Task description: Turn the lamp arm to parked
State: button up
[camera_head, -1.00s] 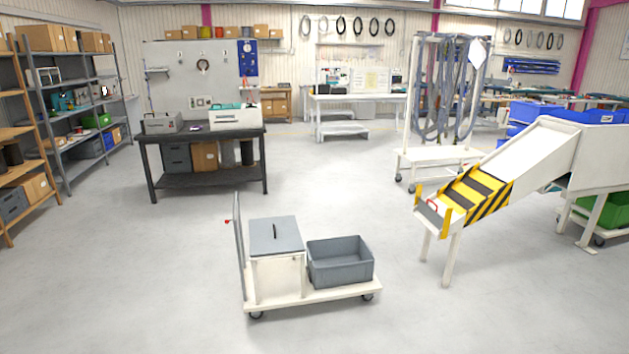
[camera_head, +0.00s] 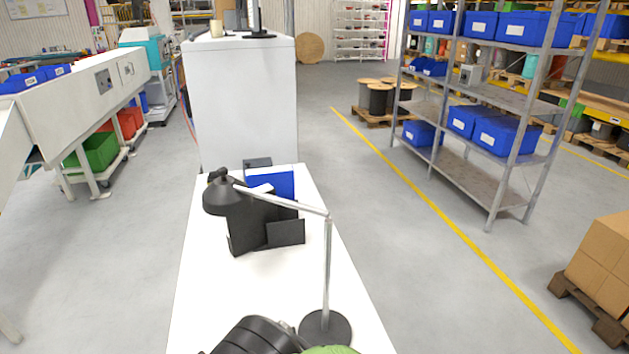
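A desk lamp stands on a white table (camera_head: 197,300). Its round dark base (camera_head: 326,329) is near the table's right edge. A thin grey post rises from it, and the lamp arm (camera_head: 285,201) reaches left from the top of the post to a black shade (camera_head: 222,195). My gripper is not recognisable in the view.
A tall white cabinet (camera_head: 240,100) stands behind the table. A metal shelf (camera_head: 490,95) with blue bins is at the right. Cardboard boxes (camera_head: 604,262) sit on a pallet at the far right. Grey floor is free between the table and the yellow line (camera_head: 440,213).

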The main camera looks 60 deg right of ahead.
aim_at(226, 195)
jog(key=z, duration=1.3)
